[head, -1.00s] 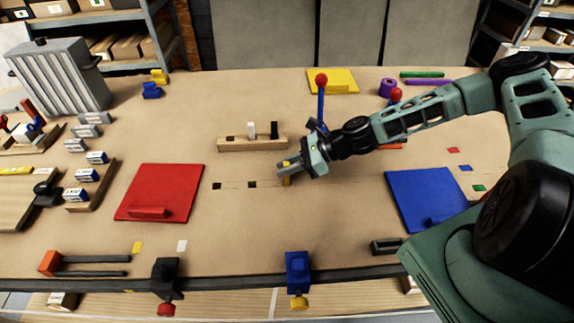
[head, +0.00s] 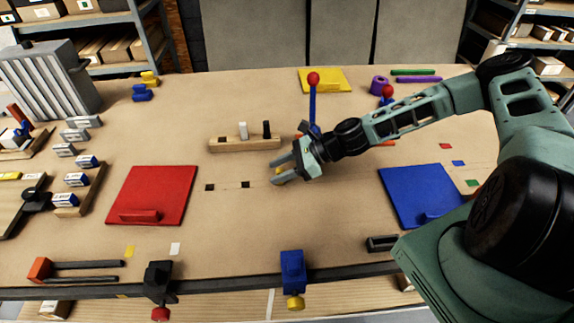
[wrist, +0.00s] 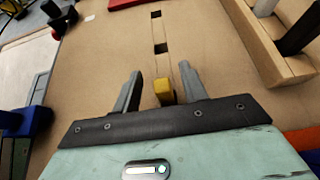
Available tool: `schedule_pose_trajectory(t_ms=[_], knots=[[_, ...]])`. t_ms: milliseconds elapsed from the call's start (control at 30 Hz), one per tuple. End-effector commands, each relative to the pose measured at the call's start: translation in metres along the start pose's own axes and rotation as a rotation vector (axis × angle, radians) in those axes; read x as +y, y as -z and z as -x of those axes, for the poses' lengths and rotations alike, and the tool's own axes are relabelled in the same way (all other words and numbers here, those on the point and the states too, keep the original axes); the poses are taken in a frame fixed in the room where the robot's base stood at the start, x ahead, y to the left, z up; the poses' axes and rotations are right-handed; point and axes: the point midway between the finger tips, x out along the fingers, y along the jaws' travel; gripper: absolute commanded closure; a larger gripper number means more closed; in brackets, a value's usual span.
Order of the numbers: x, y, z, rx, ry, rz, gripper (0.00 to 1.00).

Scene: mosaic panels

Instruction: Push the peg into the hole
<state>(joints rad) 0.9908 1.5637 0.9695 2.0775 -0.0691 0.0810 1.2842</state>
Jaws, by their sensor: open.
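A small yellow peg (wrist: 165,92) is between the two fingers of my gripper (wrist: 160,71) in the wrist view, closer to the right finger. In the head view the yellow peg (head: 281,181) is low at the fingers and partly hidden by them. My gripper (head: 277,170) is open, its fingers spread. Two dark square holes (wrist: 161,48) lie in line beyond the peg. They also show in the tabletop in the head view (head: 245,184), left of my gripper. I cannot tell whether the peg stands in a hole of its own or how deep.
A wooden block (head: 225,145) with a white peg, a black peg and a dark opening stands behind my gripper. A red panel (head: 165,186) lies left, a blue panel (head: 400,195) right. A blue post with a red ball (head: 313,80) rises close behind.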

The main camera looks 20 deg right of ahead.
Motion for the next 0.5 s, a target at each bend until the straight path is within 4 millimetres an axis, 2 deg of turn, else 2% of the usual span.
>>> schedule_pose_trajectory(t_ms=[167, 500], knots=[[-0.004, 0.005, 0.018, 0.005, 0.011, -0.002, 0.57], [-0.002, 0.005, 0.094, 0.007, 0.012, -0.002, 0.57]])
